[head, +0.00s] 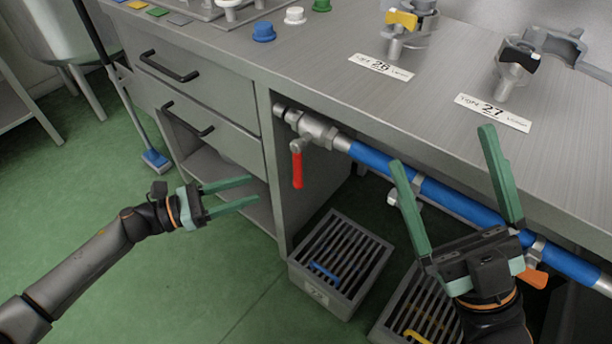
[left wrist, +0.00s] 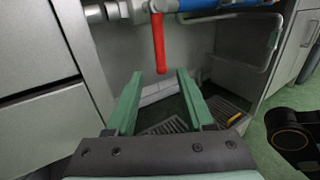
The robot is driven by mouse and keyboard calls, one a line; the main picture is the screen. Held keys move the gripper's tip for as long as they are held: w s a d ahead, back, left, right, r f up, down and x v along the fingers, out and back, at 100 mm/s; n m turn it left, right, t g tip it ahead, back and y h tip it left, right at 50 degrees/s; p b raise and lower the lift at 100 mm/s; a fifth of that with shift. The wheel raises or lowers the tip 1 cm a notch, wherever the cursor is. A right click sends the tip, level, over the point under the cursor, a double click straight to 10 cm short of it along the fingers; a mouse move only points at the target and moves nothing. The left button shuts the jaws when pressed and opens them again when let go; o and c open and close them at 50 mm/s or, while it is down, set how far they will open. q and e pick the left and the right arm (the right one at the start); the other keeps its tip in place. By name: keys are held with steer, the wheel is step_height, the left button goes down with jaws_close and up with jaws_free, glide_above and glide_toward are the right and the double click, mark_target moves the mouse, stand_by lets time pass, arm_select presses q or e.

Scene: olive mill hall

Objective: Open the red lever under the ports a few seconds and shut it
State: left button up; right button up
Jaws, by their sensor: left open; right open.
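The red lever (head: 297,168) hangs straight down from a metal valve (head: 314,131) on the blue pipe (head: 372,158) under the bench top. It also shows in the left wrist view (left wrist: 158,45), beyond and above the fingertips. My left gripper (head: 254,191) is open and empty, left of the lever and a little lower, apart from it. In the left wrist view the left gripper's fingers (left wrist: 158,75) point toward the lever's lower end. My right gripper (head: 445,150) is open and empty, in front of the pipe at the right. The bench-top ports (head: 513,68) carry labels 26 and 27.
Slatted grey crates (head: 366,248) stand on the floor under the pipe. Drawers with black handles (head: 170,66) are left of the lever. An orange handle (head: 535,277) shows beside my right gripper.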

mark_target(298, 181)
arm_select(q)
steer(key=x, duration=1.2)
steer(key=shift+b, duration=0.35)
steer(key=shift+c, duration=0.3)
jaws_close()
stand_by(0.4)
